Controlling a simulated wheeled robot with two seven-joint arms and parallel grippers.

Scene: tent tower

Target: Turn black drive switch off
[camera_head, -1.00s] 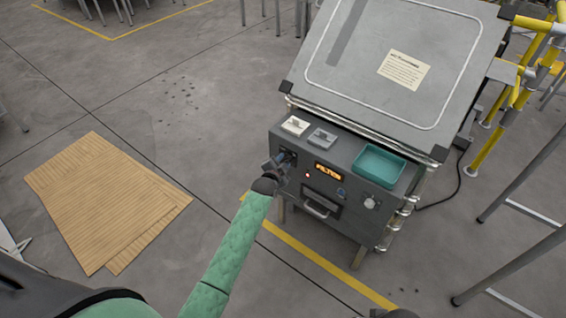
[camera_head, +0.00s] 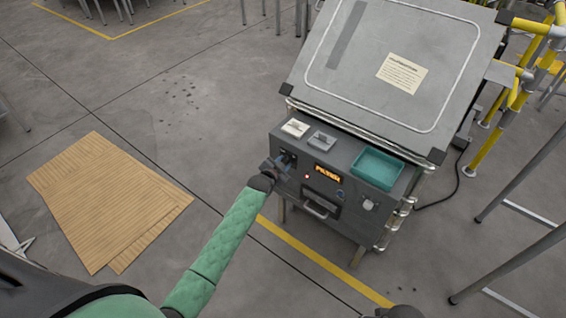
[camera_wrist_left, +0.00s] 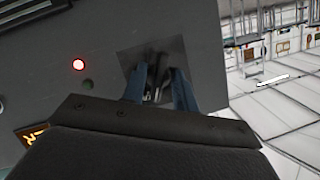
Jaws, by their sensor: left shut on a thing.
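The grey control box (camera_head: 345,190) stands in the middle right of the head view, under a slanted grey panel. My left gripper (camera_head: 281,163) is at the upper left of its front face. In the left wrist view, the blue fingers of my left gripper (camera_wrist_left: 159,92) are shut around the small black drive switch (camera_wrist_left: 153,92) on a dark square plate (camera_wrist_left: 150,58). The fingers and wrist hide much of the switch, and its position cannot be told. A red lamp (camera_wrist_left: 78,64) glows beside the plate, with a dark green lamp (camera_wrist_left: 88,85) below it.
An orange lit display (camera_head: 328,173) and a handle (camera_head: 320,206) are on the box front. A teal tray (camera_head: 377,168) and two small blocks sit on its top ledge. Yellow rails (camera_head: 490,130) stand at right.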

